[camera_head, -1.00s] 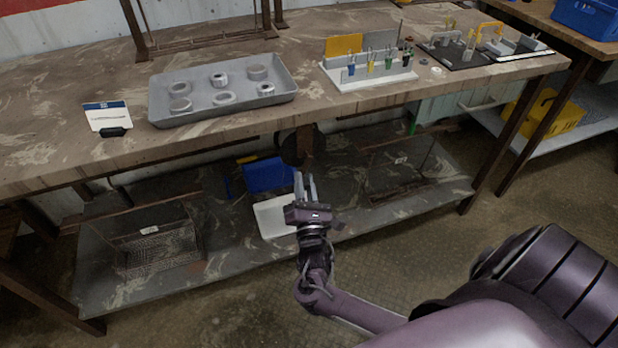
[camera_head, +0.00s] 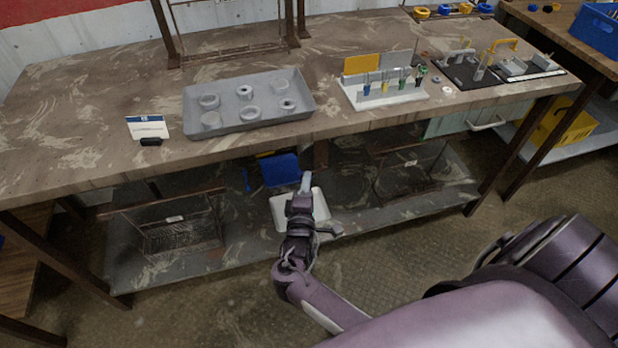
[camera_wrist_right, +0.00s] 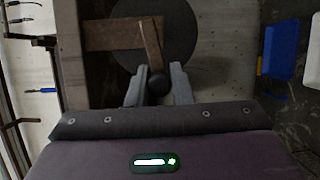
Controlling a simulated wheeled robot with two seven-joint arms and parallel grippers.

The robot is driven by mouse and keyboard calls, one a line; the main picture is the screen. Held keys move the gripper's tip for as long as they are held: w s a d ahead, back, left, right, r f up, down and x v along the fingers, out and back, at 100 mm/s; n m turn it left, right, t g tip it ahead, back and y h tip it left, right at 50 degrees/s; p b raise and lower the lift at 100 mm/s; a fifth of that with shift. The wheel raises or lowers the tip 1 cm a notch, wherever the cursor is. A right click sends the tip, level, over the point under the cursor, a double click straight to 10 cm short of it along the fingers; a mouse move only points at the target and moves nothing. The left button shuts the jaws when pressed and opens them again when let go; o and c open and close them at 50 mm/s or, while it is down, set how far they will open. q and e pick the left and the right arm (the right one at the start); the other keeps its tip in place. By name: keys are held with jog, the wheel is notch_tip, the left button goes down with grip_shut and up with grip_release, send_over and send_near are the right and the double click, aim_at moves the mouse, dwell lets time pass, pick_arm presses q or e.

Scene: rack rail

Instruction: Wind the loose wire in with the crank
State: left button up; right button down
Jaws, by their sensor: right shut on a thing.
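In the right wrist view a dark round disc (camera_wrist_right: 184,28) sits beyond my fingers, with a brown bracket (camera_wrist_right: 108,36) and a thin brown bar (camera_wrist_right: 153,42) in front of it. My right gripper (camera_wrist_right: 158,84) is shut on a dark round knob (camera_wrist_right: 159,85) in front of the disc; I take it for the crank's handle. In the head view my right gripper (camera_head: 306,182) is below the front edge of the workbench (camera_head: 230,148), seen nearly edge-on. The knob is too small to make out there. I cannot make out the loose wire. My left gripper is not in view.
A blue bin (camera_head: 281,170) and a white tray (camera_head: 283,213) are close to my right gripper under the bench. Wire baskets (camera_head: 180,237) are on the lower shelf. A grey tray of rings (camera_head: 300,120) and a tool rack (camera_head: 395,98) stand on top.

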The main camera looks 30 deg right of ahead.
jog(key=shift+s+d+r+m+g+y+p, duration=0.25)
jog(key=shift+d+r+m+y+p, duration=0.95)
jog(key=shift+m+p, duration=1.45)
jog(key=shift+s+d+r+m+g+y+p, duration=0.2)
jog(key=shift+d+r+m+y+p, duration=0.4)
jog(key=shift+r+m+y+p, duration=1.35)
jog(key=shift+s+d+r+m+g+y+p, duration=0.25)
jog(key=shift+d+m+y+p, duration=0.65)
jog(key=shift+m+p, duration=2.4)
jog(key=shift+n, duration=0.3)
jog(key=c, duration=1.3)
grip_release()
jog(key=v, duration=0.7)
jog(key=shift+s, duration=0.3)
